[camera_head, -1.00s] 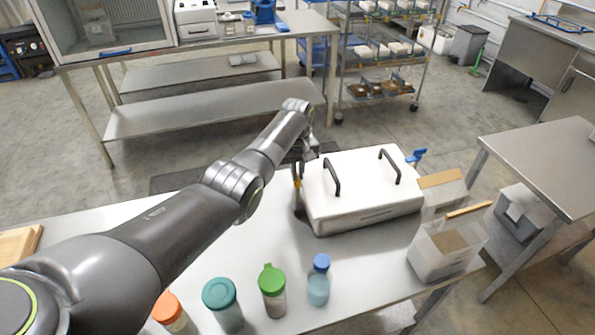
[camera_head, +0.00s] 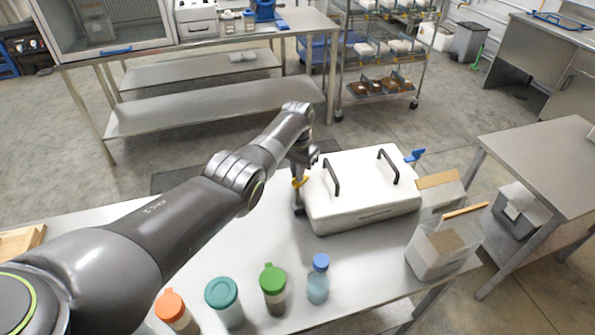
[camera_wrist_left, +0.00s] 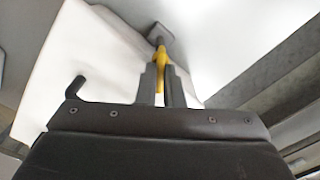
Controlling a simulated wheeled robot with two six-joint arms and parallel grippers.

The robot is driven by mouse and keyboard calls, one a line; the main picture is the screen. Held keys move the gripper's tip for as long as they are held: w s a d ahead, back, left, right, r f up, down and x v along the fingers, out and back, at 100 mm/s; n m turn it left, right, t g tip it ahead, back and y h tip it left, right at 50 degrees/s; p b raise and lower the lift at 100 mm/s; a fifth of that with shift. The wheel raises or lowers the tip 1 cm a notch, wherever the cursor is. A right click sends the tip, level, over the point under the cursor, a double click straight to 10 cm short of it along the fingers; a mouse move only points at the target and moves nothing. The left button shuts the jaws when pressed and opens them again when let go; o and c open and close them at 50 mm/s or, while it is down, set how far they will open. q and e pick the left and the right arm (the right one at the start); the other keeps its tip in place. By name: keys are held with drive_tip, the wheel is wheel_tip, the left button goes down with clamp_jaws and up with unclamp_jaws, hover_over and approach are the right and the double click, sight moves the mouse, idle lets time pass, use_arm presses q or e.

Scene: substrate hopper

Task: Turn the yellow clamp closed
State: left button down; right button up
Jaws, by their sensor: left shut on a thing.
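The yellow clamp (camera_head: 300,181) sits at the left side of the white lidded box (camera_head: 370,216) on the near table. In the left wrist view the yellow clamp (camera_wrist_left: 160,60) stands between the fingertips of my left gripper (camera_wrist_left: 162,78), which is shut on it. In the head view my left gripper (camera_head: 301,172) reaches down beside the box's left wall, and its fingers are partly hidden. A blue clamp (camera_head: 415,155) shows at the box's far right corner. My right gripper is in neither view.
An orange-lidded jar (camera_head: 171,305), a teal-lidded jar (camera_head: 222,293), a green-lidded jar (camera_head: 272,280) and a blue-capped bottle (camera_head: 319,280) stand along the table's front. Clear bins (camera_head: 436,258) stand at the right. The tabletop (camera_head: 262,242) left of the box is bare.

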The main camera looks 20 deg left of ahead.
use_arm(q)
drive_tip(key=m, duration=0.3)
drive_tip(key=shift+m, duration=2.1)
drive_tip(key=c, duration=1.6)
unclamp_jaws()
drive_tip(key=shift+o, duration=0.2)
drive_tip(key=shift+r+p, duration=0.35)
drive_tip(key=shift+r, duration=0.25)
wheel_tip(320, 180, up, 16)
drive_tip(key=b, duration=0.1)
drive_tip(key=shift+r+b, duration=0.15)
drive_tip(key=shift+b, duration=0.25)
